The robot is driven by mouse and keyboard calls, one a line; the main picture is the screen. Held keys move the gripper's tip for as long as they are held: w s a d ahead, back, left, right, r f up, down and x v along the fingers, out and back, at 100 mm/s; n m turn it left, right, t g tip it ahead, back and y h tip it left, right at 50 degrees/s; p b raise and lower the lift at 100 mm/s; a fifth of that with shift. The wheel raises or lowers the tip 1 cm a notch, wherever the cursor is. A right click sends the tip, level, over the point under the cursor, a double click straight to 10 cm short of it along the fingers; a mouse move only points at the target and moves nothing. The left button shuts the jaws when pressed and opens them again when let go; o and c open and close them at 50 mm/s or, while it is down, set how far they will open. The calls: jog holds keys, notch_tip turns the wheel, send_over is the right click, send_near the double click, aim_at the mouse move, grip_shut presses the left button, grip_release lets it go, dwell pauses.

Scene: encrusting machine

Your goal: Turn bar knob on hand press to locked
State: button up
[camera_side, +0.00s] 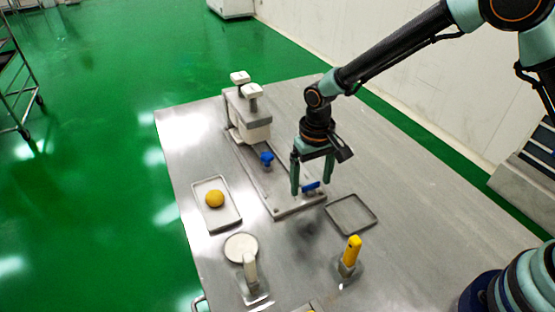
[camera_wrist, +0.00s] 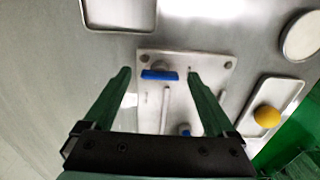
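The hand press (camera_side: 250,128) stands on a long metal base plate (camera_side: 290,212) on the steel table. A blue bar knob (camera_side: 311,187) sits near the plate's front end. In the wrist view the bar knob (camera_wrist: 159,75) lies nearly crosswise, on a small round mount. A second blue knob (camera_side: 267,158) sits further back on the plate and is partly hidden in the wrist view (camera_wrist: 184,130). My gripper (camera_side: 311,181) points down over the bar knob. Its fingers (camera_wrist: 159,73) are open, one on each side of the knob with gaps. I cannot tell their exact height above the plate.
A tray (camera_side: 229,223) with a yellow-brown ball (camera_side: 215,198) lies to the left. An empty tray (camera_side: 371,225) lies to the right. A white dish (camera_side: 241,246), a white-handled tool (camera_side: 250,270) and a yellow-handled tool (camera_side: 352,250) stand in front. The table's right side is clear.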

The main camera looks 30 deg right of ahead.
aim_at(313, 184)
notch_tip(313, 184, up, 12)
dwell(0.8)
jog(key=s+d+r+t, duration=0.2)
jog(key=s+d+r, duration=0.3)
jog(key=s+d, duration=0.2)
jog(key=s+d+r+t, duration=0.3)
jog(key=s+d+r, duration=0.2)
jog(key=s+d, duration=0.2)
jog(key=shift+d+t, duration=0.3)
jog(key=shift+d, duration=0.6)
jog(key=shift+r, duration=0.1)
